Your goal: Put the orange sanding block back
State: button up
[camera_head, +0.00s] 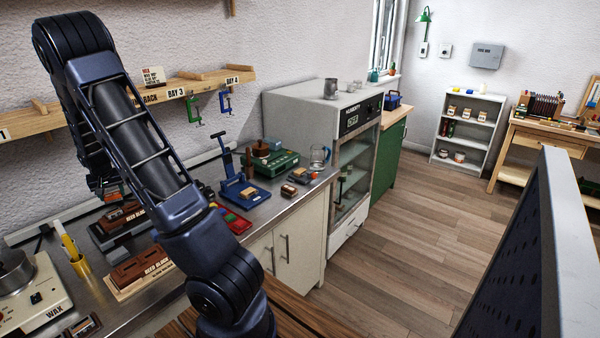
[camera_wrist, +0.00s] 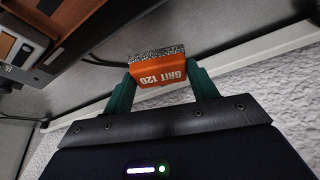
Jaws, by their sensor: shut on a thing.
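The orange sanding block (camera_wrist: 160,72) has a dark, speckled gritty face and reads "GRIT 120". In the wrist view it sits between the two green fingers of my gripper (camera_wrist: 161,80), which is shut on it. The block is held near a pale wall strip and a metal surface. In the head view my gripper (camera_head: 112,190) is at the left, low in front of the wall and above the back of the bench, mostly hidden by my own arm. A small orange patch shows there.
A wooden wall shelf (camera_head: 165,93) marked with bay labels runs above. A grey cabinet (camera_head: 300,100) stands right; the floor beyond is clear.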

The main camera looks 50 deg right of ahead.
jog(key=s+d+r+m, duration=0.1)
jog(key=s+d+r, duration=0.45)
jog(key=d, duration=0.45)
jog(key=s+d+r+m+h, duration=0.1)
jog(key=s+d+r+m, duration=0.1)
jog(key=s+d+r, duration=0.45)
jog(key=s+d+r+m, duration=0.1)
jog(key=s+d+r, duration=0.2)
jog(key=d+r, duration=0.7)
jog(key=m+g+h, duration=0.2)
jog(key=m+g, duration=0.2)
jog(key=m, duration=0.7)
send_over(272, 184)
jog(key=a, duration=0.1)
notch_tip(272, 184, down, 9)
notch_tip(272, 184, down, 19)
jog(key=shift+w+a+f, duration=0.1)
jog(key=shift+f, duration=0.1)
jog(key=shift+f, duration=0.1)
jog(key=o, duration=0.6)
jog(key=shift+o, duration=1.4)
